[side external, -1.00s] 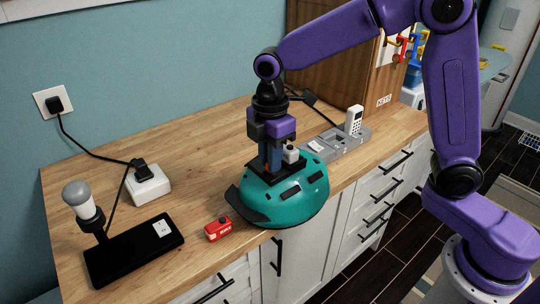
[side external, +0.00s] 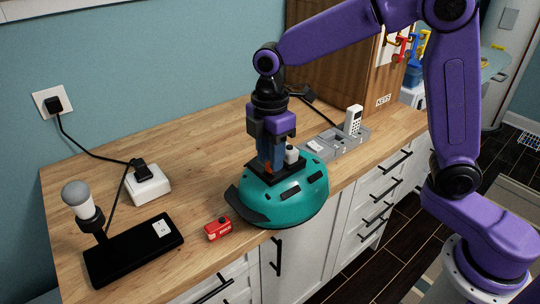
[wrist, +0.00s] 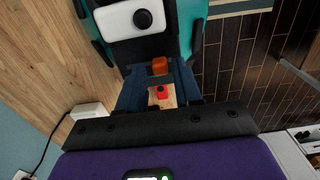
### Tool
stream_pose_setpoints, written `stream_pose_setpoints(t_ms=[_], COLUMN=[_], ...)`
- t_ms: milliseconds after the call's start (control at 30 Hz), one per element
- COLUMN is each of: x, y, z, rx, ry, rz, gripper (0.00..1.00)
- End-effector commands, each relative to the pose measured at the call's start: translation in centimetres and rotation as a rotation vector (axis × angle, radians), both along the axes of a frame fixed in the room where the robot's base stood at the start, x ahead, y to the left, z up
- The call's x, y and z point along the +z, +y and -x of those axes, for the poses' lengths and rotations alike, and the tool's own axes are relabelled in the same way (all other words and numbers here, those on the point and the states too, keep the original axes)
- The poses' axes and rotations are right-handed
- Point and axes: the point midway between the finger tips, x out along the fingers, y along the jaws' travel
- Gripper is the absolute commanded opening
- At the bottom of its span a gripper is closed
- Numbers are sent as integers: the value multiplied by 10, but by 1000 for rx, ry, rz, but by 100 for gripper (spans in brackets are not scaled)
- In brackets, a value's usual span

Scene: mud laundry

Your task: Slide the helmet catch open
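The teal helmet (side external: 290,200) sits on the wooden counter near its front edge, its black visor toward the left. A black mount plate (side external: 256,170) lies on top of it, with a small white device (side external: 291,153) on the plate. The device shows large in the wrist view (wrist: 118,22). An orange catch (wrist: 160,66) sits on the mount. My gripper (side external: 268,168) points down over the mount. In the wrist view its blue fingertips (wrist: 161,70) stand on both sides of the catch and appear closed on it. The contact itself is partly hidden.
A small red box (side external: 217,229) lies left of the helmet. A grey tray (side external: 340,143) with a white handset (side external: 353,119) is behind right.

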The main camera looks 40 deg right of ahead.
Motion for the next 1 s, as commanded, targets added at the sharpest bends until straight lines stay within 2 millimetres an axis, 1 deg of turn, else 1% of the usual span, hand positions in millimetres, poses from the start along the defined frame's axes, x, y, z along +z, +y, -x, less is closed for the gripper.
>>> stream_pose_setpoints(t_ms=[100, 700, 1000], x=[9, 49, 52], y=[0, 0, 0], z=[-1, 0, 0], rx=[0, 1, 1], ry=[-3, -2, -1], rz=[-2, -2, -1], gripper=[34, 34, 34])
